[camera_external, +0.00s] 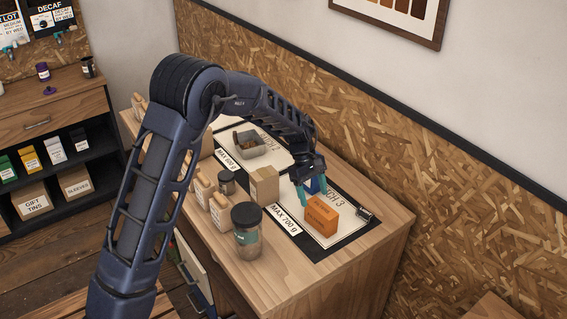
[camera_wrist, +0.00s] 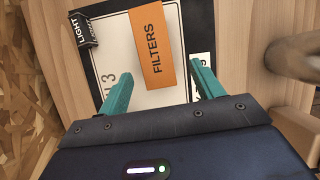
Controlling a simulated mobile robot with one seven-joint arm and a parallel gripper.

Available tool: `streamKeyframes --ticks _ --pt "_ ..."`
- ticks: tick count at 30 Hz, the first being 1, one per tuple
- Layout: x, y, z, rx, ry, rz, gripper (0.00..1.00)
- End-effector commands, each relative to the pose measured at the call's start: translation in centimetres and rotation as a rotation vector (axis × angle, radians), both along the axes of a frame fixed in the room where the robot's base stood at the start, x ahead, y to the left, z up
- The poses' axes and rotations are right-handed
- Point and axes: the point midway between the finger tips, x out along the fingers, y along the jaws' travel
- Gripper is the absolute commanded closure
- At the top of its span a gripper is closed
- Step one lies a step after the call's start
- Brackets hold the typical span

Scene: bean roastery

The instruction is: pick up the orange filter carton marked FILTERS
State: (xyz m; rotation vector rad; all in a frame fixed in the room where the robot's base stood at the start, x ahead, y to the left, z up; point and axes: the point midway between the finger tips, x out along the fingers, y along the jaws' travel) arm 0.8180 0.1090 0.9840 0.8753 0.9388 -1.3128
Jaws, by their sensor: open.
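The orange filter carton (camera_external: 321,216) stands on the white mat at the right end of the wooden counter. In the wrist view the carton (camera_wrist: 153,45) shows its FILTERS lettering, between and just beyond my fingertips. My gripper (camera_external: 315,192) is open, with its teal fingers above and beside the carton. In the wrist view my gripper (camera_wrist: 160,75) has one finger on each side of the carton's near end, with gaps showing. The carton is not held.
The right front of the counter is clear.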

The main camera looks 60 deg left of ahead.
Motion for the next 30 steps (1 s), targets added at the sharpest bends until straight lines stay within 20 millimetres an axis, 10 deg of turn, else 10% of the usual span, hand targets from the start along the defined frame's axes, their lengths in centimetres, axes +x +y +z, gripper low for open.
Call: streamKeyframes --ticks 30 --pt "0.7 -3.9 -7.4 0.001 -0.001 -0.001 0.34"
